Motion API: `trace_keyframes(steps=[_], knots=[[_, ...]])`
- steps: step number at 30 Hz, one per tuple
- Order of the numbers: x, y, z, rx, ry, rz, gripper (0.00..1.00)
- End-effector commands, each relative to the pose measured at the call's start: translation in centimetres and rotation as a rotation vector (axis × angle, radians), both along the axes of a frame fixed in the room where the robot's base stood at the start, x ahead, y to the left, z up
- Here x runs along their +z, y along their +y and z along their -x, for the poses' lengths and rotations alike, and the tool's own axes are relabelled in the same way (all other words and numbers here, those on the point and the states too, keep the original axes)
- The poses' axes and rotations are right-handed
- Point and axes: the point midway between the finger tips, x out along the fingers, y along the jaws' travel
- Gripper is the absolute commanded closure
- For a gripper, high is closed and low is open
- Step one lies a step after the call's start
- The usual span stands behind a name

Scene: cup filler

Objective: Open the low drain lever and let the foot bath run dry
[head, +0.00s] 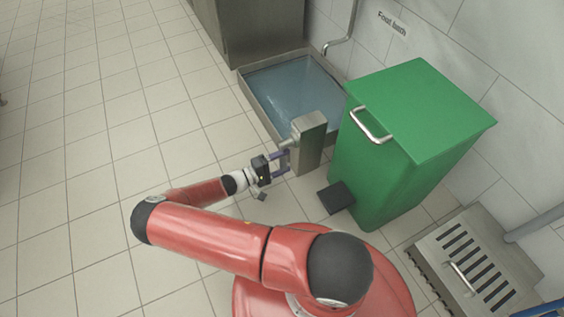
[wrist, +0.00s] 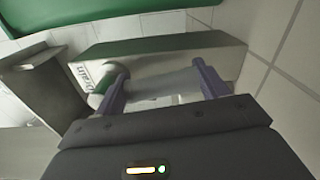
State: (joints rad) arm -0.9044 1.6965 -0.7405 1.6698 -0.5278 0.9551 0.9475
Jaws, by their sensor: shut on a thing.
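The foot bath (head: 327,106) is a grey metal basin on the floor with blue water in it. At its front corner stands a low grey metal post (head: 312,135), which bears the word "Drain" in the wrist view (wrist: 155,50). The drain lever (wrist: 165,85) is a pale grey bar in front of the post. My gripper (head: 281,161) has its two purple fingers on either side of the bar and is shut on it in the wrist view (wrist: 160,75). The lever's full angle is hard to tell, as my gripper partly hides it.
A green bin (head: 400,150) with a metal handle and dark pedal (head: 336,197) stands close right of the post. A slotted metal floor unit (head: 472,250) lies at the right. A metal cabinet (head: 255,28) stands behind the bath.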

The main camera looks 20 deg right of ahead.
Motion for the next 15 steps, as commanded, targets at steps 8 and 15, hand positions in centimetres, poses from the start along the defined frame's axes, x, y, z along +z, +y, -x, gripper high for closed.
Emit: trace_keyframes(steps=[8,15], knots=[[-0.07,0.02,0.01,0.001,0.002,-0.001,0.05],[-0.03,0.08,-0.01,0.001,0.002,-0.001,0.05]])
